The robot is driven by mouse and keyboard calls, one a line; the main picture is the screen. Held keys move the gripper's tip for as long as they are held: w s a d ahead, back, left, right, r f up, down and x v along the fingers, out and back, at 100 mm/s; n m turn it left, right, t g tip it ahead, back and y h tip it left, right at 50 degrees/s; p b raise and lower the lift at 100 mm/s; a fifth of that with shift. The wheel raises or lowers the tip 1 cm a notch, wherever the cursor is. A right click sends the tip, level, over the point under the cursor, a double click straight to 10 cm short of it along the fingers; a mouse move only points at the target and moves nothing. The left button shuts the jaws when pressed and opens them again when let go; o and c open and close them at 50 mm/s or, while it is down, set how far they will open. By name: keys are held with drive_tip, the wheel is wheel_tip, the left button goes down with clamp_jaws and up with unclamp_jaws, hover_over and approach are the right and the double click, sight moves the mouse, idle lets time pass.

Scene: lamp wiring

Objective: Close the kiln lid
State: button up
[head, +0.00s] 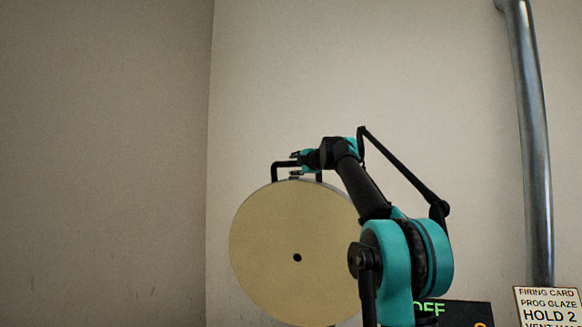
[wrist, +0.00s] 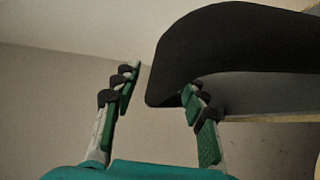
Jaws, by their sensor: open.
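The kiln lid (head: 285,245) is a round, pale tan disc with a small dark hole near its middle. It stands raised and steeply tilted in the head view, its face towards the camera. A black bracket-shaped handle (head: 274,172) is on its top edge. My gripper (head: 296,156) is at the handle's upper bar. In the wrist view my gripper (wrist: 158,84) has its fingers spread, and the thick dark handle (wrist: 235,38) reaches in beside the right finger. Contact cannot be told. The kiln body is not in view.
A dark panel (head: 470,313) with green "OFF" lettering is at the bottom, partly behind my arm. A firing card (head: 548,308) is at the lower right. A grey metal pipe (head: 532,140) runs up the wall there. The left side shows bare wall.

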drive_tip(key=shift+x, duration=1.5)
clamp_jaws()
